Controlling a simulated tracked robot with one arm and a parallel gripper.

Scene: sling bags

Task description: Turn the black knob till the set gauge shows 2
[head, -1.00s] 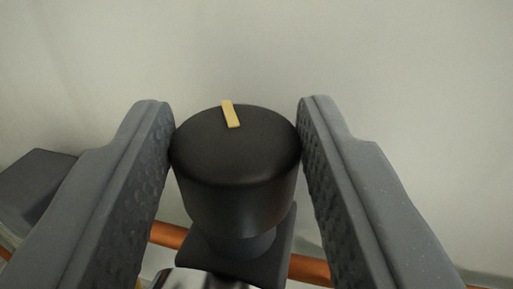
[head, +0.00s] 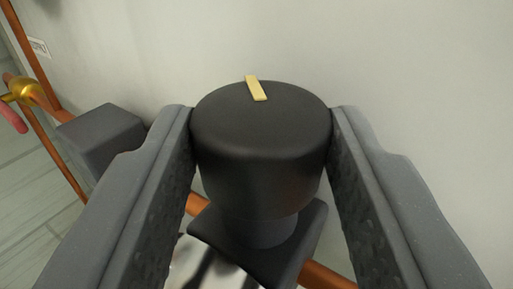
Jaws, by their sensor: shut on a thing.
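The black knob (head: 262,140) is in the middle of the head view, a round cap with a pale yellow mark (head: 256,88) near its far edge. The mark points away from me and slightly left. My gripper (head: 262,122) is shut on the knob, with one finger against its left side and one against its right. The knob sits on a dark block (head: 290,262) on a copper pipe. The set gauge is not recognisable in this view.
A copper pipe (head: 325,277) runs below the knob. A dark grey box (head: 103,140) is at the left. Further left are a brass fitting (head: 24,90) and a red handle (head: 12,117). A pale wall is behind, and a shiny metal part (head: 205,265) is below.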

